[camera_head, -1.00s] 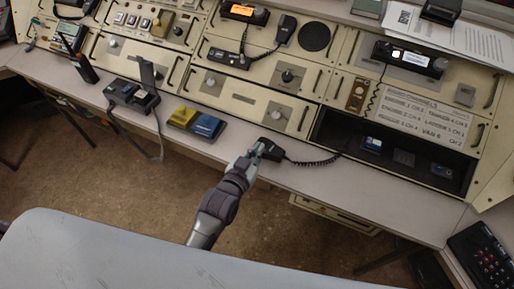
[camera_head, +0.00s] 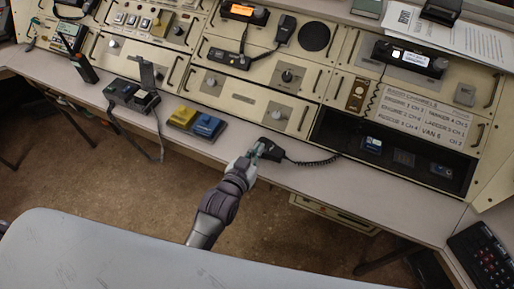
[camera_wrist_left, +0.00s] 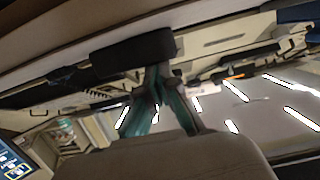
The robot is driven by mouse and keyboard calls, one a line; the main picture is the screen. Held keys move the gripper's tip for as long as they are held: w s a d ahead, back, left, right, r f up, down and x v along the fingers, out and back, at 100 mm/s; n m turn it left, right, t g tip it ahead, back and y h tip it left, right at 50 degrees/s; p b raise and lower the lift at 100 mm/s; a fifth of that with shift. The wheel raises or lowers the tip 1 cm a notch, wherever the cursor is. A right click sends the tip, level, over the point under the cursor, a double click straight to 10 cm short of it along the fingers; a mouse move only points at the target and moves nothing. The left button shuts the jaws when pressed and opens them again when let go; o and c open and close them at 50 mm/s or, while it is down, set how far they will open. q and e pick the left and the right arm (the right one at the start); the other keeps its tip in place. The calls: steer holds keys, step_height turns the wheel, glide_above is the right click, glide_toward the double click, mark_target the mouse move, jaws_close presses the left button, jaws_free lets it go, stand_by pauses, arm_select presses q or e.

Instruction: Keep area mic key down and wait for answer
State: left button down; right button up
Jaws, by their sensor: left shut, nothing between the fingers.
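A black hand mic (camera_head: 271,150) lies at the front edge of the desk, with a coiled black cord running right toward the dark open bay. My left gripper (camera_head: 256,151) is shut at the left end of the mic, its fingertips against or very near it. In the left wrist view, the shut teal fingers (camera_wrist_left: 158,92) meet at the edge of a dark block (camera_wrist_left: 132,53), which looks like the mic. Whether the mic's key is pressed is hidden. My right gripper is in neither view.
A second hand mic (camera_head: 285,28) hangs on the panel by an orange-lit radio (camera_head: 244,12). A radio with a lit display (camera_head: 410,58) sits at the right. Yellow and blue pedals (camera_head: 196,122) stand left of my gripper. A handheld radio (camera_head: 84,68) stands at the far left.

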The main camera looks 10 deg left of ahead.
arm_select(q)
steer(key=shift+s+f, duration=0.3)
steer(key=shift+f, duration=0.4)
steer(key=shift+r+p, duration=0.25)
steer(key=shift+p, duration=0.05)
steer(key=r+p, duration=0.2)
steer(key=r, duration=0.1)
steer(key=r+p, duration=0.1)
steer(key=shift+w+a+r+p, duration=0.1)
steer(key=shift+w+r+p, duration=0.05)
steer(key=shift+w+p, duration=0.25)
steer(key=shift+s+r, duration=0.3)
steer(key=shift+s, duration=0.2)
steer(key=v, duration=0.9)
steer(key=shift+r+b, duration=0.2)
steer(key=shift+b, duration=0.25)
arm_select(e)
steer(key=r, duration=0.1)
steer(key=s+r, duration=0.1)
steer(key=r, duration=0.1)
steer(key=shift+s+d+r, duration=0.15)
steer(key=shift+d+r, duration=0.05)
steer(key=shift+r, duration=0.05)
arm_select(q)
steer(key=shift+s+a, duration=0.1)
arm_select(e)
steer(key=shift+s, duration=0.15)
